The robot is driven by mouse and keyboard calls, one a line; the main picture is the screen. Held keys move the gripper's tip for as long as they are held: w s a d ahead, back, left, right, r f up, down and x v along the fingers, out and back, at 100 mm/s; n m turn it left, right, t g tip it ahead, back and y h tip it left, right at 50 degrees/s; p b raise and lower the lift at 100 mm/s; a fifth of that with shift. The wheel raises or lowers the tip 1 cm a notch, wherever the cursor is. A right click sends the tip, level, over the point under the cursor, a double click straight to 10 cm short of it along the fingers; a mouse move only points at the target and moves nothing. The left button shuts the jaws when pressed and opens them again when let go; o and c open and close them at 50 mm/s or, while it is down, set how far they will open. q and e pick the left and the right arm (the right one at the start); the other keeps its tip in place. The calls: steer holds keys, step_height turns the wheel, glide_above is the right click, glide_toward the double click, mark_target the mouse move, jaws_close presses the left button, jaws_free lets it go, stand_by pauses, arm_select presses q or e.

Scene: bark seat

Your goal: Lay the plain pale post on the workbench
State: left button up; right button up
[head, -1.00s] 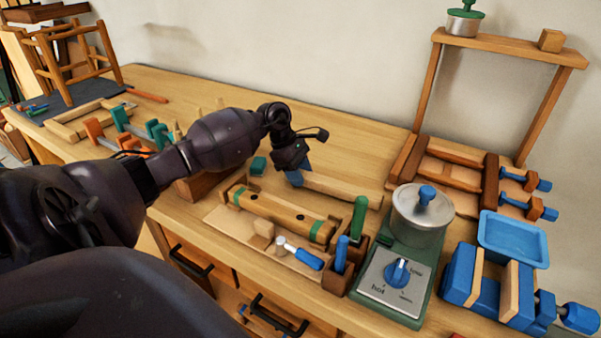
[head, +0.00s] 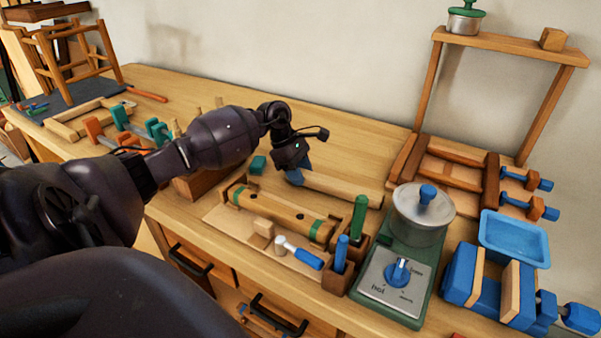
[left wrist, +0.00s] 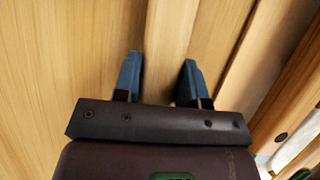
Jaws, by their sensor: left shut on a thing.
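The plain pale post (head: 342,189) lies along the workbench (head: 345,145), behind the green-banded post; I cannot tell whether its whole underside touches the top. My left gripper (head: 297,178) is at the post's left end, pointing down, with its blue fingers on either side of it. In the left wrist view the post (left wrist: 168,40) runs between the two fingers of the left gripper (left wrist: 160,80), which is shut on it. The fingers hide part of that end. My right gripper is in neither view.
The post with green bands (head: 282,215) lies in front on a pale board. A hot plate with a pot (head: 422,213) stands to the right, beside a wooden frame (head: 490,185). The bench behind is clear.

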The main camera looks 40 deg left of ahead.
arm_select(q)
steer(key=shift+f, duration=0.3)
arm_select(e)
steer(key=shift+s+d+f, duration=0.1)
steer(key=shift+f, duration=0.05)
arm_select(q)
steer(key=o, duration=1.4)
steer(key=shift+o, duration=0.2)
steer(key=shift+r, duration=0.1)
steer(key=shift+r, duration=0.4)
steer(key=shift+r+p, duration=0.45)
steer(key=shift+r, duration=1.25)
steer(key=shift+r+p, duration=0.35)
steer(key=shift+r, duration=1)
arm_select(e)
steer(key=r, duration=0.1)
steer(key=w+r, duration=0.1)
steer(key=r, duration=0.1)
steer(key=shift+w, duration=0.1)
